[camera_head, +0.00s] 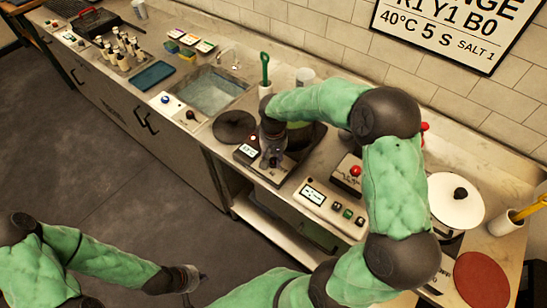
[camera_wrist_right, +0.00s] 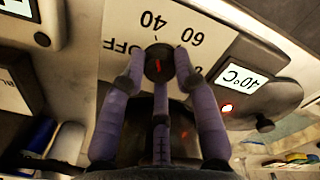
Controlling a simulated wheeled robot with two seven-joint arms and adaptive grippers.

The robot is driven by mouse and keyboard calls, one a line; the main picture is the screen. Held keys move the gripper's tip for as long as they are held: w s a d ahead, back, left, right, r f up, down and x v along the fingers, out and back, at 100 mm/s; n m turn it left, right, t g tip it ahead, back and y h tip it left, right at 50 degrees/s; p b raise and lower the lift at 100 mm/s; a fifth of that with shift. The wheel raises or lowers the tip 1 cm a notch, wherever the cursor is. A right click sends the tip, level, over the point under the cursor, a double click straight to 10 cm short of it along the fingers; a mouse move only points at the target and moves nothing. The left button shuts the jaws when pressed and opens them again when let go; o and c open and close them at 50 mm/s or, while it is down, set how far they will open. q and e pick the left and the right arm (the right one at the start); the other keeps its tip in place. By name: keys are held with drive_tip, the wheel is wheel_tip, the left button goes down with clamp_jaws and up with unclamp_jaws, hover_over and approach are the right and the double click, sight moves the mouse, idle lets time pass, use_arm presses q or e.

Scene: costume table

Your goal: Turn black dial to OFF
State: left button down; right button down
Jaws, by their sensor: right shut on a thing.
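The black dial (camera_wrist_right: 158,58) sits on a pale panel with upside-down marks OFF, 40 and 60 around it. A short red line shows on its face; I cannot tell exactly which mark it points to. My right gripper (camera_head: 271,158) is over the hotplate unit's front panel (camera_head: 246,152). In the wrist view its purple fingers (camera_wrist_right: 158,72) surround the dial and are shut on it. The display (camera_wrist_right: 242,78) beside it reads 40°C, upside down, with a red light lit nearby. My left gripper (camera_head: 194,279) is low over the floor, away from the counter; its fingers are too small to judge.
A control box with a red button (camera_head: 355,171) stands right of the unit. A dark round pad (camera_head: 234,127) and a sink (camera_head: 211,92) are to its left. A white-lidded pot (camera_head: 456,205) is further right. My right arm covers part of the counter.

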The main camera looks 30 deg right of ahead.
sight(274, 160)
drive_tip(key=shift+n, duration=0.3)
drive_tip(key=n+p, duration=0.2)
drive_tip(key=n, duration=0.3)
drive_tip(key=shift+r+n+p, duration=0.1)
drive_tip(key=shift+n+p, duration=0.3)
drive_tip(key=n+p, duration=0.2)
drive_tip(key=n, duration=0.3)
idle(0.3)
drive_tip(key=c, duration=0.9)
unclamp_jaws()
drive_tip(key=shift+c, duration=0.2)
wheel_tip(274, 160, up, 12)
